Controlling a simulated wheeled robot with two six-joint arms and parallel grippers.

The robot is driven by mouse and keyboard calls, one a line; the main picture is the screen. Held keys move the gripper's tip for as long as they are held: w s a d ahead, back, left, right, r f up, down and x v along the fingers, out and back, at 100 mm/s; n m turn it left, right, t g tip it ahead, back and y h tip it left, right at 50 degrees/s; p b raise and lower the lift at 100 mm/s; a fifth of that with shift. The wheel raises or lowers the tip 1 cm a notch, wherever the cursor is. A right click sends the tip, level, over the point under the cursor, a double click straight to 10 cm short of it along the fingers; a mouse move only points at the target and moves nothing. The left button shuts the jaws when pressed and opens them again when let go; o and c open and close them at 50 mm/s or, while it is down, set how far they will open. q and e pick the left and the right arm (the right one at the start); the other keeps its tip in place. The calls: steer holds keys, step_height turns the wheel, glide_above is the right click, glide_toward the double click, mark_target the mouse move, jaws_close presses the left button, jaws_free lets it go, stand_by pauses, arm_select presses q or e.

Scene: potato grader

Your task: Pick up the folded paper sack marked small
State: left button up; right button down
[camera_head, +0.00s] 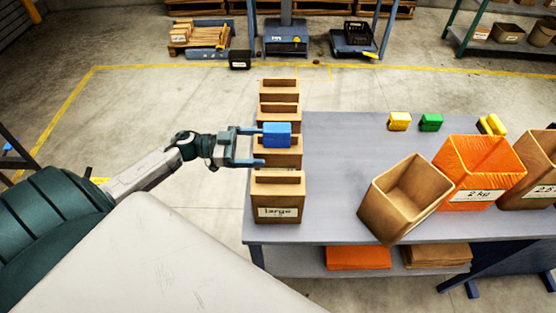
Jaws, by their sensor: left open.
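A row of brown holders stands along the table's left edge, each with a folded brown piece upright in it. The front holder (278,208) is marked "large". The holder behind it (280,159), and the two farther back (280,119) (278,97), show no label I can read. I cannot tell which is marked small. My left gripper (262,146) is open, its fingers pointing right at the left side of the second holder from the front. A blue block (277,134) shows at that holder's top, by the upper fingertip; I cannot tell whether they touch. My right gripper is not in view.
The grey table (335,165) is clear in its middle. An open brown sack (391,212) stands tilted at its front, beside an orange sack (487,167) marked "2 kg". Yellow (399,122) and green (431,122) blocks lie at the back. Orange and brown stacks lie on the lower shelf.

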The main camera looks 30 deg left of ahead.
mark_target(272, 147)
arm_select(q)
steer(key=p+x, duration=0.2)
steer(key=x, duration=0.2)
steer(key=shift+s+d+r, duration=0.1)
steer(key=shift+d, duration=0.35)
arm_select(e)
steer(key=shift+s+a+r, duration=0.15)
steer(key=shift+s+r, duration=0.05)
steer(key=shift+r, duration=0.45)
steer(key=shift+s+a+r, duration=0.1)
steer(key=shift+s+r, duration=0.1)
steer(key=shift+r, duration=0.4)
arm_select(q)
steer(key=c, duration=0.3)
jaws_close()
steer(key=shift+w, duration=0.2)
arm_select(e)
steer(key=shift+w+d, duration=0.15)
